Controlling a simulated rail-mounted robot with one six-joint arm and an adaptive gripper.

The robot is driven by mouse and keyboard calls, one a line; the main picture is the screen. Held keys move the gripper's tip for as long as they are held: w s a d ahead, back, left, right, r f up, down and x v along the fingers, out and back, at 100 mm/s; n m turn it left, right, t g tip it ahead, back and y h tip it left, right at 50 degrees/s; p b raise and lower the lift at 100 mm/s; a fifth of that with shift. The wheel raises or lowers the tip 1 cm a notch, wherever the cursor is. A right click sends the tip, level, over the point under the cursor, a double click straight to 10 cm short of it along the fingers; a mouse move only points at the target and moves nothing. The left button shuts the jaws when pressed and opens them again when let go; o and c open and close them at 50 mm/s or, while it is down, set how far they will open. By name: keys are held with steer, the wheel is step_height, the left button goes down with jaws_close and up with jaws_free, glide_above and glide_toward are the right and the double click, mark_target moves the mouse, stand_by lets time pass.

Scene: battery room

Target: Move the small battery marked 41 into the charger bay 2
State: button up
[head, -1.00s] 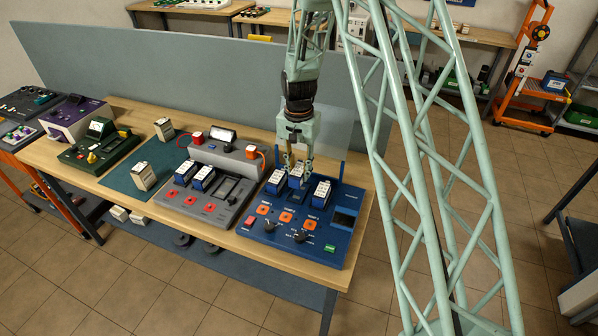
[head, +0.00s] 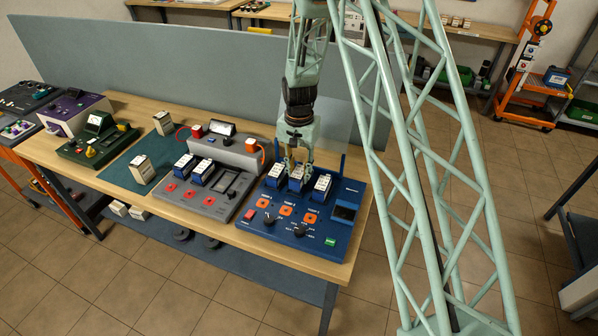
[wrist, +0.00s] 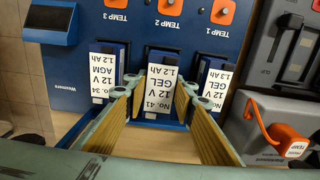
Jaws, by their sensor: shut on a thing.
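The small battery marked No. 41 (wrist: 160,72) is blue with a white label reading 12 V GEL 1.2 Ah. It sits in the middle place of the blue warmer (head: 332,234), and also shows in the head view (head: 296,183). My gripper (wrist: 163,98) is shut on it, one finger on each side; it also shows in the head view (head: 297,164). The grey charger (head: 180,208) stands left of the warmer in the head view. Two blue batteries (head: 203,172) stand in its left bays. A dark empty bay (head: 227,181) lies right of them. Its bay numbers are unreadable.
Battery No. 34 (wrist: 103,75) and a GEL 1.3 Ah battery (wrist: 214,80) stand close on either side of the held one. An orange-handled part (wrist: 285,138) is on the charger. A clear panel (head: 335,120) stands behind the warmer. Cream batteries (head: 142,170) stand on the green mat.

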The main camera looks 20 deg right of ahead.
mark_target(299, 172)
steer(key=shift+f, duration=0.55)
steer(key=shift+f+b, duration=0.65)
steer(key=shift+b, duration=0.35)
stand_by(2.4)
steer(key=o, duration=0.9)
steer(key=shift+r, duration=0.15)
steer(key=shift+r+p, duration=1.95)
steer(key=shift+r, duration=3.45)
